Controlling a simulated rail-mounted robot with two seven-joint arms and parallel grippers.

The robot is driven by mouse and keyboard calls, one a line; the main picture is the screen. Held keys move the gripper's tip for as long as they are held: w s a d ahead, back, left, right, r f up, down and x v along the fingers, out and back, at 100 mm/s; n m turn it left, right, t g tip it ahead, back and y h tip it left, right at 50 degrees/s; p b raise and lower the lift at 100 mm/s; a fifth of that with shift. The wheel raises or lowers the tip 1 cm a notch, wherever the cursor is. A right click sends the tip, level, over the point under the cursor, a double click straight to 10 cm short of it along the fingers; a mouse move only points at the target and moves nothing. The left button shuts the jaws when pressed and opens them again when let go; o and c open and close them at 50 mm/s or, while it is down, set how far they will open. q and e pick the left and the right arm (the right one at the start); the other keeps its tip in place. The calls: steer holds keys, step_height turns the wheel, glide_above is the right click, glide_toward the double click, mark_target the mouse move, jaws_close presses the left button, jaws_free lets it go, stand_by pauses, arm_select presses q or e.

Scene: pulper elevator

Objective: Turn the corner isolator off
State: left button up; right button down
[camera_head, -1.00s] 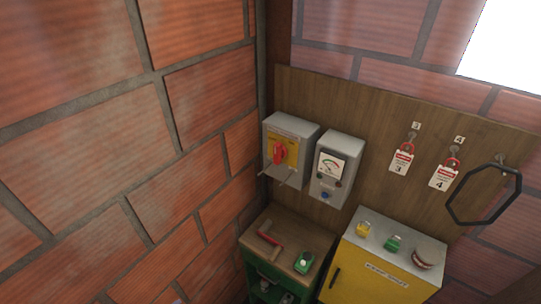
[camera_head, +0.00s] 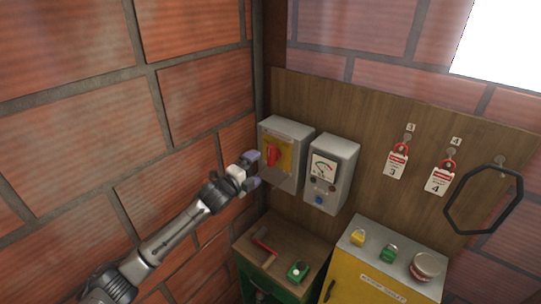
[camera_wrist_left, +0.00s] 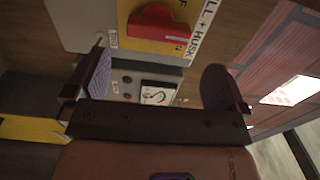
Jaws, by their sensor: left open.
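The corner isolator (camera_head: 284,152) is a grey box on the wooden board by the brick corner. It has a yellow plate and a red rotary handle (camera_head: 272,155). My left gripper (camera_head: 252,169) is open and empty, just left of the isolator's front, near the handle. In the left wrist view the red handle (camera_wrist_left: 160,28) on its yellow plate shows above and beyond the open fingers (camera_wrist_left: 152,82). I cannot tell from these views whether a finger touches the box. My right gripper is not in view.
A grey meter box (camera_head: 331,173) hangs right of the isolator. Tagged red padlocks (camera_head: 398,160) hang on hooks, with a black octagonal ring (camera_head: 484,199) at right. Below are a wooden-topped green bench (camera_head: 278,238) and a yellow cabinet (camera_head: 372,278) with padlocks on top. The brick wall bounds the left.

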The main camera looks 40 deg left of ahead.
mark_target(269, 158)
arm_select(q)
steer(key=shift+w+d+p, duration=0.1)
steer(key=shift+w+p, duration=0.6)
steer(key=shift+w, duration=3.65)
steer(key=shift+c, duration=0.3)
steer(key=c, duration=0.6)
